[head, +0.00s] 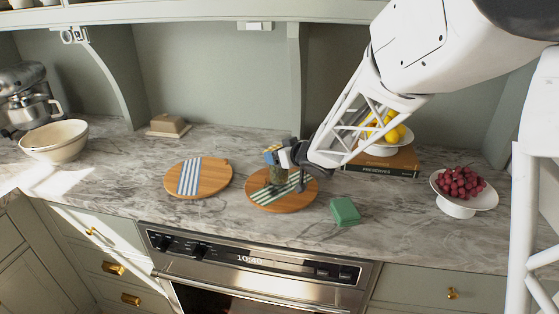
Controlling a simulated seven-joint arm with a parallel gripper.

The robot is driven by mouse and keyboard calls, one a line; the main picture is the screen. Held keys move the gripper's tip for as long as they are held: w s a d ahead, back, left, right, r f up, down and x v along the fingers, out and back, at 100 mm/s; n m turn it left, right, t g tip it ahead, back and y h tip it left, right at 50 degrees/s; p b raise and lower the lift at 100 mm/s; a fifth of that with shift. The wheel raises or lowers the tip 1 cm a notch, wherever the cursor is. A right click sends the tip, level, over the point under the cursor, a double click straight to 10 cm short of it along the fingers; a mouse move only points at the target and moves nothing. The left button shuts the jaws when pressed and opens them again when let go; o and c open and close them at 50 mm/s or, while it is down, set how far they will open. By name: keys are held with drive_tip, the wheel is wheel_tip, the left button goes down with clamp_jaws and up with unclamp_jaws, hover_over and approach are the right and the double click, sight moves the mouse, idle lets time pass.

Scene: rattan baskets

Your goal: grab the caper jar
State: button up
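A small dark greenish jar (278,174), which looks like the caper jar, stands on a round wooden board (262,197) with green and white stripes. My gripper (286,170) comes in from the upper right, right at the jar. A dark finger shows at the jar's right side, and blue and white gripper parts show over its top. The jar's top is hidden by the gripper. The view is too small to tell whether the fingers touch the jar or are closed on it.
Another striped board (215,178) lies to the left. A green box (345,211) lies on the counter to the right. Behind are a book (385,168) and a bowl of lemons (383,149). A fruit stand (460,207) holds grapes. The oven panel (250,258) marks the front edge.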

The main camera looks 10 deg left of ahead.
drive_tip(key=shift+s+d+r, duration=0.15)
drive_tip(key=shift+s+r, duration=0.1)
drive_tip(key=shift+r, duration=0.15)
drive_tip(key=s+d, duration=0.3)
drive_tip(key=s, duration=0.4)
drive_tip(key=s+d+r, duration=0.1)
drive_tip(key=s+d, duration=0.2)
drive_tip(key=s, duration=0.4)
drive_tip(key=shift+d+r, duration=0.2)
drive_tip(key=shift+d, duration=0.05)
drive_tip(key=shift+w+a, duration=0.1)
